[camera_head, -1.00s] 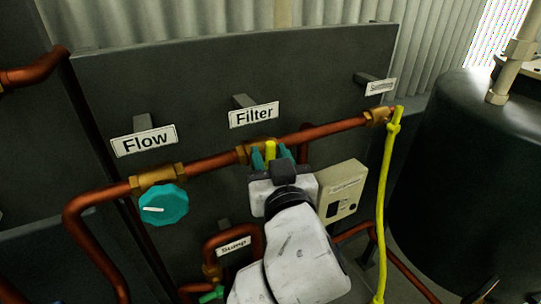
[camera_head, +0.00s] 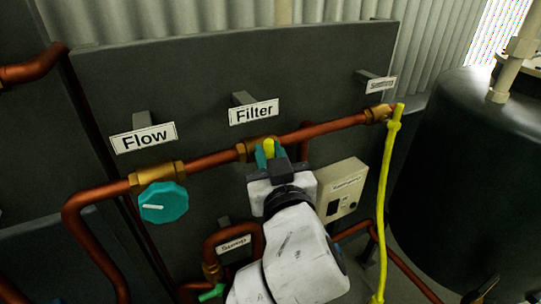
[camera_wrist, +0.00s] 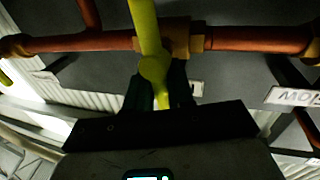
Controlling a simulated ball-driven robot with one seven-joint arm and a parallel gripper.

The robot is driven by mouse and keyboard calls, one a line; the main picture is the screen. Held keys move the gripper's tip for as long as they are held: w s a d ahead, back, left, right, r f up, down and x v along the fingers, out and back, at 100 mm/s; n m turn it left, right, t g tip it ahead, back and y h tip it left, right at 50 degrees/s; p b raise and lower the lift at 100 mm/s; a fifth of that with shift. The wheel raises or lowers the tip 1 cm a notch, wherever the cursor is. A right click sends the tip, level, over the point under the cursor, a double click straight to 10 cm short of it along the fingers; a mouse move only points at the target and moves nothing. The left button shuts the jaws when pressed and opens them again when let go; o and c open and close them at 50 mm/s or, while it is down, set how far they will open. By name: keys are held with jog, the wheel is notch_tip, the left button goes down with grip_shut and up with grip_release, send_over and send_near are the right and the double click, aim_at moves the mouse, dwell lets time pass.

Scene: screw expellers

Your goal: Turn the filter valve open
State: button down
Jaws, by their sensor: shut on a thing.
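The filter valve is a brass body (camera_head: 244,151) on a copper pipe, under the "Filter" sign (camera_head: 254,112). Its yellow handle (camera_head: 268,147) shows between the teal fingers of my gripper (camera_head: 269,155). In the wrist view the yellow handle (camera_wrist: 146,35) crosses in front of the pipe and its brass fitting (camera_wrist: 180,38), and its lower end lies between the dark fingers of my gripper (camera_wrist: 157,95). My gripper is shut on the handle. My fingers and wrist hide part of the valve in the head view.
A teal knob (camera_head: 163,203) sits left under the "Flow" sign (camera_head: 144,138). A yellow rod (camera_head: 387,190) hangs at right from the pipe's end. A beige box (camera_head: 343,188) is right of my gripper. A dark tank (camera_head: 450,170) stands far right.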

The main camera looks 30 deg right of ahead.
jog(key=n+t+y, duration=0.1)
jog(key=n, duration=0.4)
jog(key=a+f+n+t+y, duration=0.1)
jog(key=n, duration=0.4)
jog(key=a+n+t+y, duration=0.1)
jog(key=n, duration=0.4)
jog(key=shift+f+p, duration=0.2)
jog(key=shift+p, duration=0.15)
jog(key=shift+f+n+y+p, duration=0.25)
jog(key=shift+n+y+p, duration=0.3)
jog(key=shift+n, duration=0.75)
jog(key=shift+f+n+y+p, duration=0.2)
jog(key=shift+n+y+p, duration=0.15)
jog(key=shift+n+p, duration=0.7)
jog(key=shift+f+n+b, duration=0.1)
jog(key=shift+n+b, duration=0.2)
jog(key=shift+n, duration=0.05)
jog(key=c, duration=1.1)
grip_release()
jog(key=shift+c, duration=0.2)
jog(key=b+v, duration=0.4)
jog(key=v, duration=0.6)
jog(key=shift+s+f+b, duration=0.25)
jog(key=shift+s+b, duration=0.05)
jog(key=shift+s, duration=0.1)
